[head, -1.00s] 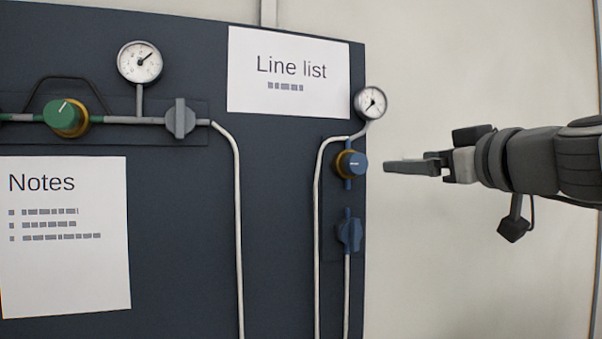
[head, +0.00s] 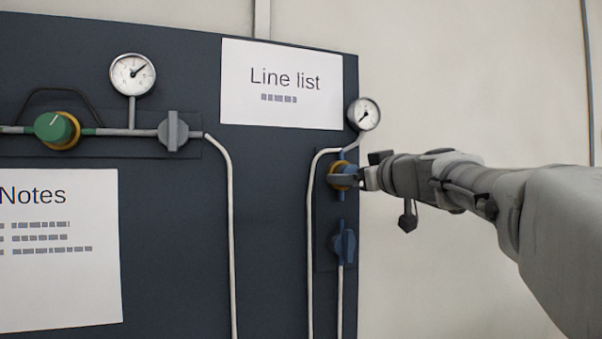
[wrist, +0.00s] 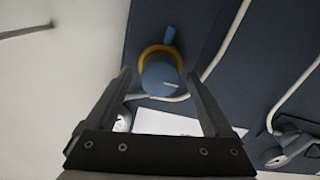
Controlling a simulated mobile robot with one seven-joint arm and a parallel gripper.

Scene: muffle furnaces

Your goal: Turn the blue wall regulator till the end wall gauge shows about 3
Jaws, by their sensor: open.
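The blue wall regulator (head: 343,167), with a yellow collar, is on the right part of the dark panel, partly hidden by my gripper (head: 344,179). In the wrist view the blue knob (wrist: 160,78) lies between the two open fingers of my gripper (wrist: 159,75), with a gap seen on each side. Whether the fingers reach around it in depth is hard to tell. The end wall gauge (head: 364,114) is just above the regulator. Its needle points to the lower left; the numbers are too small to read.
A blue valve handle (head: 344,245) is below the regulator. A green regulator (head: 56,129), a second gauge (head: 132,74) and a grey valve handle (head: 173,131) are at the left. Pale pipes run down the panel. The wall to the right is bare.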

